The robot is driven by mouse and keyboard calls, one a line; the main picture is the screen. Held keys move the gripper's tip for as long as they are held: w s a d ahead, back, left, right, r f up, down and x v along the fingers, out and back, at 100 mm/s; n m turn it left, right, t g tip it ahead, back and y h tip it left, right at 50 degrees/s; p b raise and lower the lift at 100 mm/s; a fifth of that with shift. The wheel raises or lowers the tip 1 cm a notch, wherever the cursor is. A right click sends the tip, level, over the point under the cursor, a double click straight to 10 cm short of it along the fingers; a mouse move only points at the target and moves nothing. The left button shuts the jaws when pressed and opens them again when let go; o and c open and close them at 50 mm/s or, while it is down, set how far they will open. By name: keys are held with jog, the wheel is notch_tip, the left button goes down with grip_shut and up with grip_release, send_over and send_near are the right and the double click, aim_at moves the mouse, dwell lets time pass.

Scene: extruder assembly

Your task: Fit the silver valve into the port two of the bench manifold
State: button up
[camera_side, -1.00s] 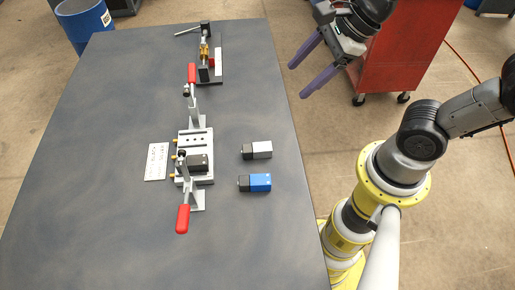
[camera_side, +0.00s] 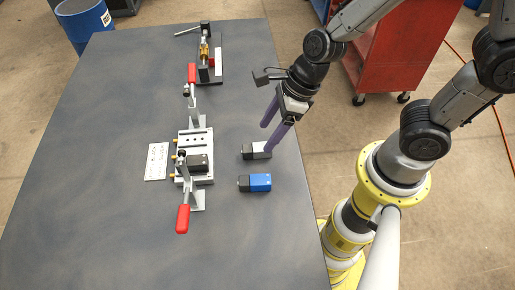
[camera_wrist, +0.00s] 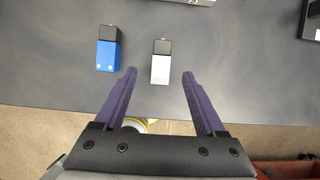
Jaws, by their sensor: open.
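The silver valve (camera_side: 257,150), with a black end, lies on the table to the right of the bench manifold. It also shows in the wrist view (camera_wrist: 160,68), a little beyond and between my fingertips. My gripper (camera_side: 268,138) is open and empty, its purple fingers pointing down close to the silver valve; the right finger partly covers it in the side view. In the wrist view, both fingers (camera_wrist: 160,72) are apart with nothing between them. The bench manifold (camera_side: 196,140) is a light block with brass fittings on its left side. A black-topped valve (camera_side: 197,162) sits in its near part.
A blue valve (camera_side: 260,183) lies just in front of the silver one. Red-handled clamps (camera_side: 183,218) stand at both ends of the manifold. Another fixture (camera_side: 205,60) stands at the back. The left table area is clear.

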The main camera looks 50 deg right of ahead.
aim_at(259, 146)
jog(key=shift+x, duration=2.85)
jog(key=shift+d, duration=0.15)
grip_shut()
